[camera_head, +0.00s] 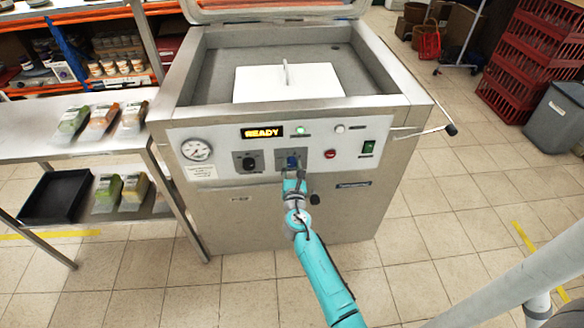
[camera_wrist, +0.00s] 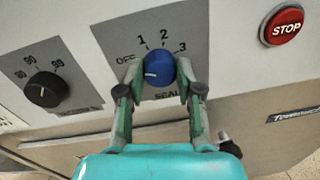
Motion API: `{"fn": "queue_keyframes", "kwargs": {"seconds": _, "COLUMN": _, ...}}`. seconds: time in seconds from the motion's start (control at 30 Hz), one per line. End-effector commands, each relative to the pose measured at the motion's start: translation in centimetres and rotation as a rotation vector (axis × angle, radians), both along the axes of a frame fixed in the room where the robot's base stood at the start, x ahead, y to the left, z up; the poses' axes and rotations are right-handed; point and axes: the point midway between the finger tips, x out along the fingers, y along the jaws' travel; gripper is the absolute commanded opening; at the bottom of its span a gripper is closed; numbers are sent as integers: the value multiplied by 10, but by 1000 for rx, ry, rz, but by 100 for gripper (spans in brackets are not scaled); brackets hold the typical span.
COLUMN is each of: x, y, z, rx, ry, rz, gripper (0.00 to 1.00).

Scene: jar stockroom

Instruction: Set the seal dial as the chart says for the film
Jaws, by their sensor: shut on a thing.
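The blue seal dial (camera_wrist: 159,68) sits on the grey panel marked OFF, 1, 2, 3. Its white line lies on the left side of the knob, pointing roughly towards OFF. My gripper (camera_wrist: 160,91) has one finger on each side of the dial and is shut on it. In the head view my gripper (camera_head: 293,176) reaches the front panel of the steel machine (camera_head: 235,215), just below the blue dial (camera_head: 292,160). The display (camera_head: 262,132) reads READY. A small label (camera_head: 201,171) under the gauge is too small to read. I see no readable chart.
A black dial (camera_wrist: 46,89) with numbers is left of the blue one, and a red STOP button (camera_wrist: 283,25) is right. A lever (camera_head: 425,131) sticks out at the machine's right. A steel table (camera_head: 60,150) with packs stands left.

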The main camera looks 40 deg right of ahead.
Motion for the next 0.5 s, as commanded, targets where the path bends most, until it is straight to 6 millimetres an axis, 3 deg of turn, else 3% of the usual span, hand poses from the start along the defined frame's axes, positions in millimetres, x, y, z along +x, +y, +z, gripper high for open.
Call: {"fn": "queue_keyframes", "kwargs": {"seconds": 0.5, "x": 0, "y": -1, "z": 1, "rx": 220, "ry": -150, "rz": 0, "gripper": 1}}
